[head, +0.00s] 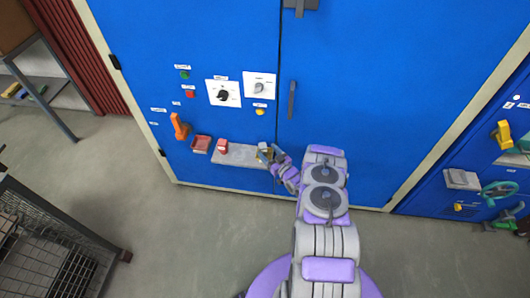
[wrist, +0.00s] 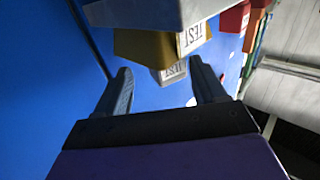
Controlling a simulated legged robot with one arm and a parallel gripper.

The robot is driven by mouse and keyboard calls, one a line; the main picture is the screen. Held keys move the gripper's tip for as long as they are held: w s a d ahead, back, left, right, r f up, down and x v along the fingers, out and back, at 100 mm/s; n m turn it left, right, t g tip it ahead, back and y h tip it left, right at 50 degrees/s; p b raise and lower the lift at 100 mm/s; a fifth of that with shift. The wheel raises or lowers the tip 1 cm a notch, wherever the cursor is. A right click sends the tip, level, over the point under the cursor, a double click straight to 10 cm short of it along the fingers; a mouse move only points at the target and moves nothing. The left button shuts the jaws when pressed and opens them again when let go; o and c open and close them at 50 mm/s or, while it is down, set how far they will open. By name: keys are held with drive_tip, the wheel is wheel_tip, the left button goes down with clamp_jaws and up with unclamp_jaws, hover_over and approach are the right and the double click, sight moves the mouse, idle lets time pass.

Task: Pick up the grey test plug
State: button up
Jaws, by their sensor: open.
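In the head view, my gripper (head: 274,156) is at the right end of the light grey shelf (head: 240,157), close beside the yellow block (head: 264,153). The grey plug is too small there to make out surely.
A red block (head: 222,146) stands on the shelf, left of the yellow one. A red tray (head: 201,144) and an orange handle (head: 180,127) are further left. The blue cabinet face (head: 230,110) is right behind the shelf. A wire cage (head: 55,245) stands at lower left.

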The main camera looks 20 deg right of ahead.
sight(266, 151)
drive_tip(key=shift+w+a+f+b, duration=0.1)
drive_tip(key=shift+w+a+b, duration=0.1)
drive_tip(key=shift+w+a, duration=0.3)
drive_tip(key=shift+w+a+b, duration=0.15)
drive_tip(key=shift+w+a, duration=0.1)
drive_tip(key=shift+w, duration=0.8)
drive_tip(key=shift+d, duration=0.4)
drive_tip(key=shift+c, duration=0.8)
drive_tip(key=shift+a, duration=0.35)
drive_tip(key=c, duration=0.8)
drive_tip(key=shift+d, duration=0.1)
drive_tip(key=shift+c, duration=1)
drive_tip(key=shift+d, duration=0.15)
